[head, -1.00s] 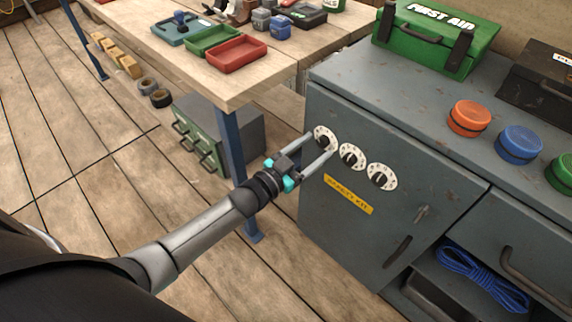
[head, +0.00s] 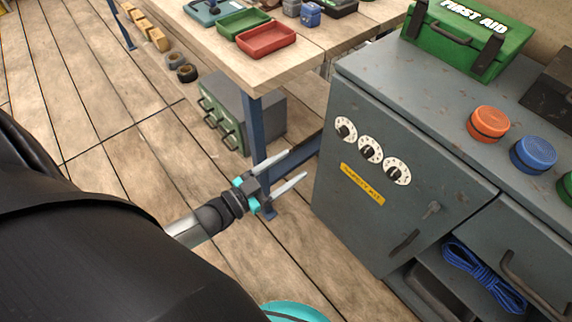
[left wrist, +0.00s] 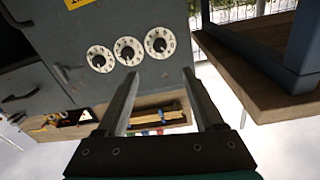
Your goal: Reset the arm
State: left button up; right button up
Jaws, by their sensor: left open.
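My left gripper (head: 297,168) is open and empty, in the air left of the grey cabinet (head: 330,205). Its fingers point to the upper right and touch nothing. In the left wrist view the two fingers (left wrist: 163,75) stand apart with nothing between them. The cabinet door carries three round white dials with black knobs, the left one (head: 346,130), the middle one (head: 371,149) and the right one (head: 397,171). They also show in the left wrist view, apart from the fingers. My right gripper is not in view.
A wooden table with a blue leg (head: 257,130) stands behind the gripper and holds green and red trays (head: 267,40). A green toolbox (head: 226,118) is under it. A first aid box (head: 467,38) and coloured round lids (head: 488,123) sit on the cabinet. Floor in front is clear.

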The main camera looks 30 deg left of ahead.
pick_arm(q)
jog(key=shift+s+a, duration=0.1)
jog(key=shift+s, duration=0.05)
dwell(0.4)
jog(key=s+a+f+n+g+y+p, duration=0.1)
jog(key=s+a+f+n+g+y, duration=0.2)
jog(key=f, duration=0.6)
jog(key=s+a+f+g+y+p, duration=0.1)
jog(key=s+f+g+y+p, duration=0.25)
jog(key=f, duration=0.55)
jog(key=s+f+g, duration=0.4)
jog(key=s+f, duration=0.1)
jog(key=s, duration=0.5)
jog(key=s+d+f+g, duration=0.1)
jog(key=s+f+g, duration=0.3)
jog(key=s, duration=0.6)
jog(key=shift+d+f+n+y, duration=0.15)
jog(key=shift+f+n+y, duration=0.3)
jog(key=shift+f, duration=0.1)
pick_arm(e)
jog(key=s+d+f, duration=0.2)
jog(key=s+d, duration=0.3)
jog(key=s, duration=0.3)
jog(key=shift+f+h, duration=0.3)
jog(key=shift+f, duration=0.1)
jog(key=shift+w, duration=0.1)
